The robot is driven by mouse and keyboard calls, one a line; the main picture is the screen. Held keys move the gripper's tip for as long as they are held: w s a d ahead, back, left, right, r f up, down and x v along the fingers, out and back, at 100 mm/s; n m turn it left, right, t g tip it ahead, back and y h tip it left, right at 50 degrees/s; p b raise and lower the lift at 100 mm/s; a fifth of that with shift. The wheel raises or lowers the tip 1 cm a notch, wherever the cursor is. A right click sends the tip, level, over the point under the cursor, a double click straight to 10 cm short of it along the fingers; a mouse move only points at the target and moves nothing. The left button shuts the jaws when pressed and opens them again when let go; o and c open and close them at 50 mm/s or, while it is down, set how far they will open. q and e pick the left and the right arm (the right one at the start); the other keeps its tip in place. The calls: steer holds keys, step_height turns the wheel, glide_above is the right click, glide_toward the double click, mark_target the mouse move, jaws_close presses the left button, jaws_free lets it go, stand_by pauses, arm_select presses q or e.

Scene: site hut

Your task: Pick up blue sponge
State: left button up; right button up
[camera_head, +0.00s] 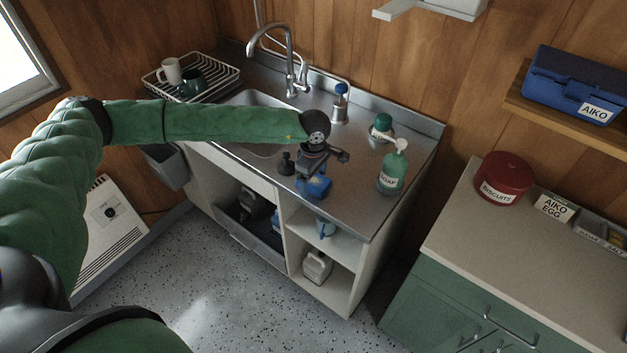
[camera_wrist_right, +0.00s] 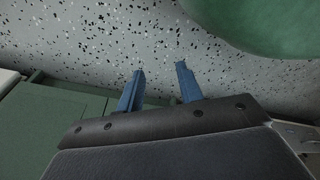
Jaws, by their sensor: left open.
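The blue sponge (camera_head: 316,187) lies on the steel worktop near the sink unit's front edge, in the head view. My left gripper (camera_head: 312,174) points down right over it, and its parts cover the sponge's far side. The gripper is open; I cannot tell whether its fingers touch the sponge. In the right wrist view, my right gripper (camera_wrist_right: 160,68) has its two blue fingers apart with nothing between them, above the speckled floor. The sponge is not in that view.
A green soap bottle (camera_head: 392,170) and a green-topped pot (camera_head: 381,128) stand right of my left gripper. A small dark object (camera_head: 287,164) stands close on its left. The tap (camera_head: 288,55) and dish rack (camera_head: 192,78) are behind. A green cabinet (camera_head: 470,290) stands at right.

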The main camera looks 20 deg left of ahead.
mark_target(316, 180)
arm_select(q)
steer(key=shift+c, duration=0.4)
steer(key=c, duration=1)
arm_select(e)
steer(key=shift+d, duration=0.15)
steer(key=shift+f, duration=0.15)
